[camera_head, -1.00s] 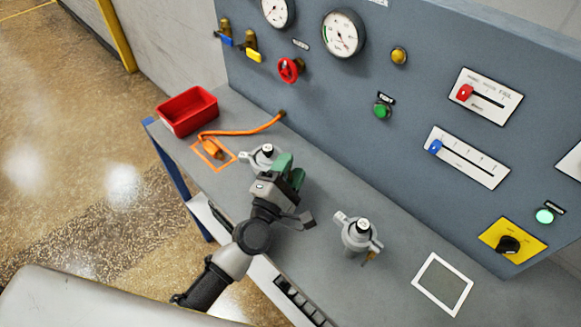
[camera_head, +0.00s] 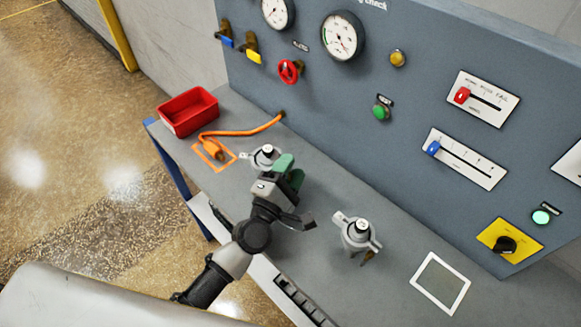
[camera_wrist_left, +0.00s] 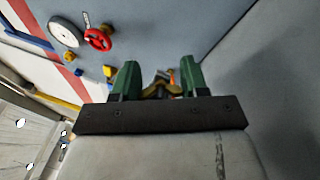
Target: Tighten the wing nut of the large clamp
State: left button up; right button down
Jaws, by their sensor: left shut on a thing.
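Two grey clamps with a round, light-coloured top stand on the grey bench. The farther clamp (camera_head: 265,155) is partly hidden behind my left gripper (camera_head: 286,170); the nearer clamp (camera_head: 358,233) stands free to the right. I cannot tell from size alone which is the large one. The left gripper's green fingers are at the farther clamp's near right side. In the left wrist view, the green fingers (camera_wrist_left: 160,80) are shut on a brass-coloured wing nut (camera_wrist_left: 155,88), seen only in part. My right gripper is not in view.
An orange hose (camera_head: 245,131) lies behind the farther clamp, near a red bin (camera_head: 188,110). The panel (camera_head: 330,90) with gauges, valves and sliders rises along the back. A white-framed square (camera_head: 440,283) lies on the bench at right.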

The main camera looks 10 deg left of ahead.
pick_arm(q)
jog(key=m+p, duration=0.2)
jog(key=m+g+p, duration=0.1)
jog(key=p, duration=0.2)
jog(key=shift+r+m, duration=0.2)
jog(key=shift+m, duration=0.2)
jog(key=shift+f+m+g+p, duration=0.25)
jog(key=shift+m+g+p, duration=0.35)
jog(key=shift+m+p, duration=0.4)
jog(key=o, duration=0.9)
jog(key=shift+w+a+f, duration=0.1)
jog(key=shift+o, duration=0.2)
jog(key=shift+s+f, duration=0.1)
jog(key=shift+s, duration=0.25)
jog(key=b+v, duration=0.2)
jog(key=v, duration=0.8)
jog(key=shift+a, duration=0.15)
